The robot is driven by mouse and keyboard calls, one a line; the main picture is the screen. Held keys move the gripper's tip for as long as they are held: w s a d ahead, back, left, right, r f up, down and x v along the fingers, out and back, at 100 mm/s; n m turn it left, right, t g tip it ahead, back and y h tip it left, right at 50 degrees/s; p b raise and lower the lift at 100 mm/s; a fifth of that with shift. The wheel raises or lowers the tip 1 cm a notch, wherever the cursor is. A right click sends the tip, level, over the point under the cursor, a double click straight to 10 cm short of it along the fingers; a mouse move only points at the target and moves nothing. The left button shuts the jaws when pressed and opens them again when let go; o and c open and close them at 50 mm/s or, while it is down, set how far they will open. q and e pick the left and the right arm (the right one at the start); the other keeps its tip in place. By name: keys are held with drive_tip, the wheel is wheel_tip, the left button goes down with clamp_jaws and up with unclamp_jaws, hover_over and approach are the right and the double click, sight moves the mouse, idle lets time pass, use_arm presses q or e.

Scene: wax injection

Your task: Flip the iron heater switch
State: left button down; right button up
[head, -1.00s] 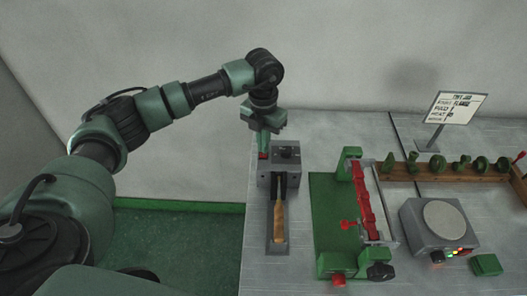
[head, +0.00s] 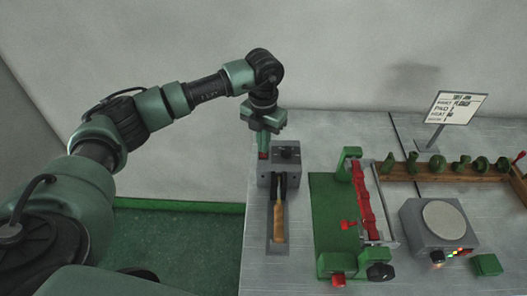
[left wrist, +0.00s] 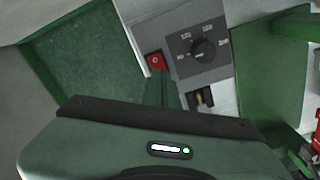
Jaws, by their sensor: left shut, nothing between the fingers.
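The iron heater (head: 285,160) is a grey box at the table's left end, with a dial on top. Its red switch (left wrist: 156,62) shows in the left wrist view beside the black dial (left wrist: 204,50). A wooden-handled iron (head: 279,222) rests in the heater's front, lying along a grey base. My left gripper (head: 263,153) points down with shut, empty fingers at the heater's left side, right at the red switch. In the left wrist view the fingers (left wrist: 162,92) end just below the switch; I cannot tell whether they touch it. My right gripper is out of view.
A green clamp fixture with a red mold (head: 363,200) stands right of the heater. Further right are a grey hot plate (head: 437,230), a green block (head: 486,265), a wooden rack of green pieces (head: 450,171) and a sign (head: 457,107). Green floor lies left of the table.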

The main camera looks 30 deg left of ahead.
use_arm(q)
drive_tip(key=shift+f+b, duration=0.8)
drive_tip(key=shift+f, duration=0.2)
idle(0.8)
drive_tip(key=shift+s+r, duration=0.1)
drive_tip(key=shift+r, duration=0.05)
drive_tip(key=shift+r+p, duration=0.75)
drive_tip(key=shift+r, duration=0.15)
drive_tip(key=shift+r+p, duration=1.45)
drive_tip(key=shift+r, duration=1.05)
drive_tip(key=shift+f, duration=0.1)
